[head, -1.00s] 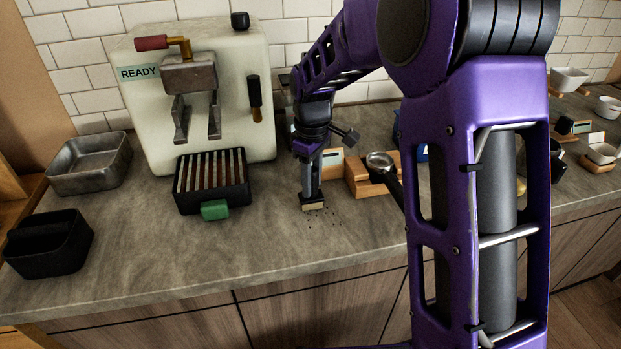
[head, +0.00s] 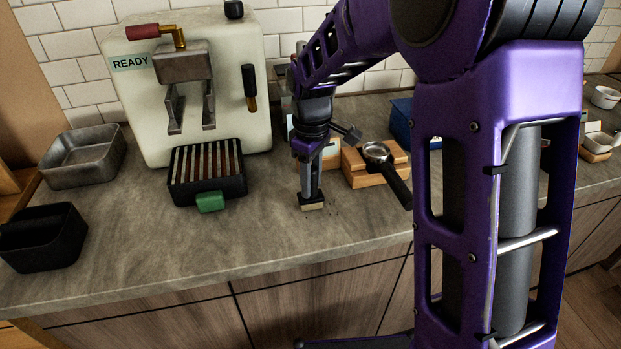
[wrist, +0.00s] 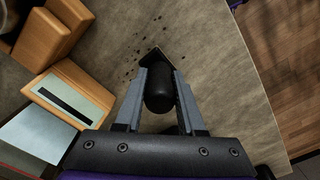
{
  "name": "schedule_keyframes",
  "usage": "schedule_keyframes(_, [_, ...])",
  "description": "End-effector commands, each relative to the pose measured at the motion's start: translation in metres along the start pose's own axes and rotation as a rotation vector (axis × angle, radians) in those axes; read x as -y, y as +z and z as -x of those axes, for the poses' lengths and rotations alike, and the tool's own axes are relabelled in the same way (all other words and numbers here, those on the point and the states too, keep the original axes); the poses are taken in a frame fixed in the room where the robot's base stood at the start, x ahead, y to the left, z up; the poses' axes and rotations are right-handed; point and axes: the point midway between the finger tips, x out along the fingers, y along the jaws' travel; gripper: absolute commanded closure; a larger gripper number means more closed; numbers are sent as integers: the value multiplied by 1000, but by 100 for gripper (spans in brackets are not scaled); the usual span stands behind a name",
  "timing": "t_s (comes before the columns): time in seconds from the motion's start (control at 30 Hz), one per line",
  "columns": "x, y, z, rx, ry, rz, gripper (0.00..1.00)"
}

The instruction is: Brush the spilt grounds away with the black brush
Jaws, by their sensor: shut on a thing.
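My gripper (wrist: 165,98) is shut on the black brush (wrist: 160,88), which it holds upright, handle between the fingers. In the head view the brush's pale bristle end (head: 312,206) is down at the counter, close to the front edge side of the scale area. The spilt grounds (wrist: 138,50) are dark specks scattered on the counter beside the brush in the wrist view. In the head view only a few grounds (head: 334,213) show, just right of the bristles. Part of the brush is hidden by my gripper.
A cream espresso machine (head: 235,75) with a drip tray (head: 207,177) stands to the left. A wooden block (head: 362,174) holding a portafilter (head: 378,152) stands right of the brush. A metal pan (head: 82,158) and a black bin (head: 42,238) are far left. The counter's front strip is clear.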

Motion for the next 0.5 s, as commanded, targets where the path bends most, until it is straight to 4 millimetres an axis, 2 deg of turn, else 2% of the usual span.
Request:
schedule_keyframes(0.27, [2, 2, 0, 0, 1, 0, 100])
schedule_keyframes(0.5, [12, 13, -1, -1, 0, 0, 100])
